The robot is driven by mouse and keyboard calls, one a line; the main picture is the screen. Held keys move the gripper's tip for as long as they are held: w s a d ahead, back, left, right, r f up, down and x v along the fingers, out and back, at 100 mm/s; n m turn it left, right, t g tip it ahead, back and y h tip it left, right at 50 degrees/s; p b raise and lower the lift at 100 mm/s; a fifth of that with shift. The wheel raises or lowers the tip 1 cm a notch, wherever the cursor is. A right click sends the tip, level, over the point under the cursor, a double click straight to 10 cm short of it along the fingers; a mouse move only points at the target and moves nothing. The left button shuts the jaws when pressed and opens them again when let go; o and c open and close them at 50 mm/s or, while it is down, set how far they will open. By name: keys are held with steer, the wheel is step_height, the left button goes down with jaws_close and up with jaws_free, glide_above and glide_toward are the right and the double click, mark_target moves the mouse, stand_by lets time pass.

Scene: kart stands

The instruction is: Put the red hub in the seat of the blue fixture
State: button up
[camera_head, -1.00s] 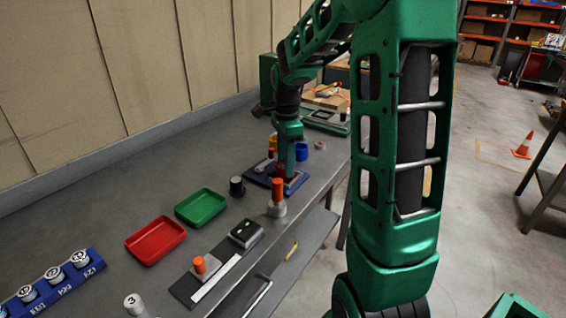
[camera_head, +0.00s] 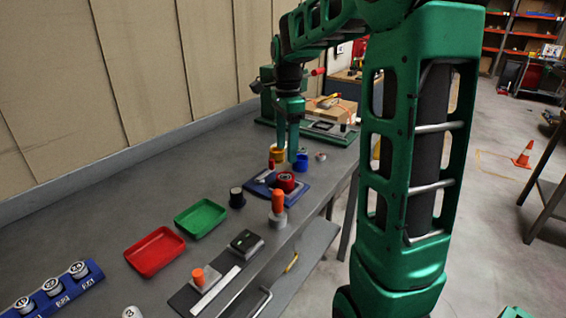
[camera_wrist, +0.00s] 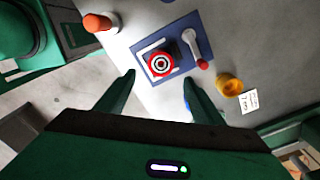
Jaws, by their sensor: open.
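The red hub (camera_head: 286,181) sits on the blue fixture (camera_head: 259,187), toward its right side. In the wrist view the red hub (camera_wrist: 160,65) shows its round, ringed top, within a pale square outline on the blue fixture (camera_wrist: 178,31). It looks upright; I cannot tell how deep it sits in the seat. A grey lever with a red knob (camera_wrist: 203,64) lies beside the hub, apart from it. My gripper (camera_head: 288,152) is open and empty above the fixture. Its two fingers also show apart in the wrist view (camera_wrist: 160,79).
A yellow cup (camera_head: 277,153) and a blue cup (camera_head: 301,161) stand behind the fixture. An orange-topped post (camera_head: 278,203) stands close in front. A black cylinder (camera_head: 237,197), green tray (camera_head: 200,218) and red tray (camera_head: 155,251) are to the left.

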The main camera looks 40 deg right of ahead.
steer(key=s+a+f+n, duration=0.1)
steer(key=s+f+n, duration=0.2)
steer(key=s+n, duration=0.4)
steer(key=s+a+f+n, duration=0.2)
steer(key=s+f+n, duration=0.2)
steer(key=s, duration=1.7)
steer(key=n, duration=0.3)
steer(key=shift+s+a+n, duration=0.15)
steer(key=shift+s+n, duration=0.1)
steer(key=shift+n, duration=0.15)
